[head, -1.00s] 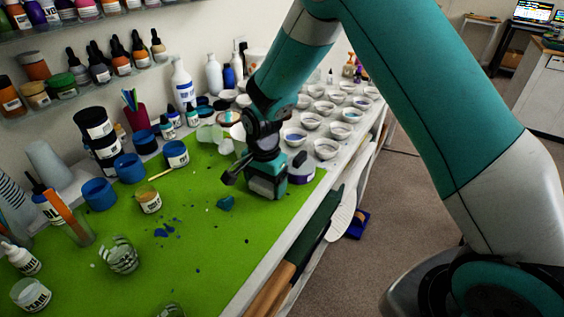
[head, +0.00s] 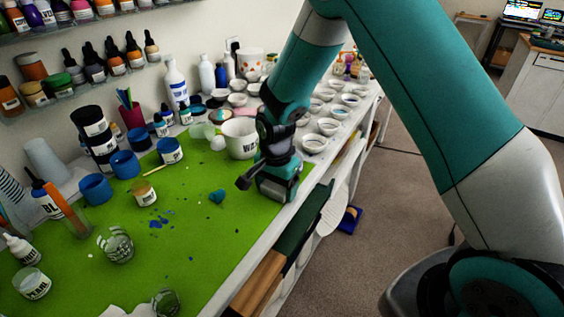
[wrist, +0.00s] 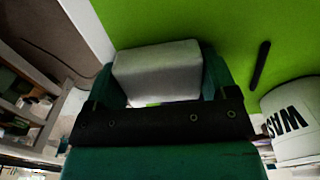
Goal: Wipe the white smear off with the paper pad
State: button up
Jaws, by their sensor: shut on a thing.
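My gripper (head: 278,187) is low over the right edge of the green mat (head: 190,250), beside a white bucket (head: 240,138) with dark lettering. In the wrist view, my gripper (wrist: 160,80) is shut on the pale grey-white paper pad (wrist: 158,72), which lies between its two green fingers, with the green mat beyond. I cannot make out the white smear in either view. The bucket also shows at the right of the wrist view (wrist: 292,120).
A glass (head: 115,245), a small labelled jar (head: 145,193), a teal lump (head: 217,196) and blue specks (head: 160,221) are on the mat. Blue cups (head: 127,166) and bottles line the wall. Several small white bowls (head: 314,143) stand beyond my gripper. A dark stick (wrist: 260,66) lies on the mat.

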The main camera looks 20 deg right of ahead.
jog(key=shift+r+p, duration=2.8)
jog(key=shift+r, duration=1.35)
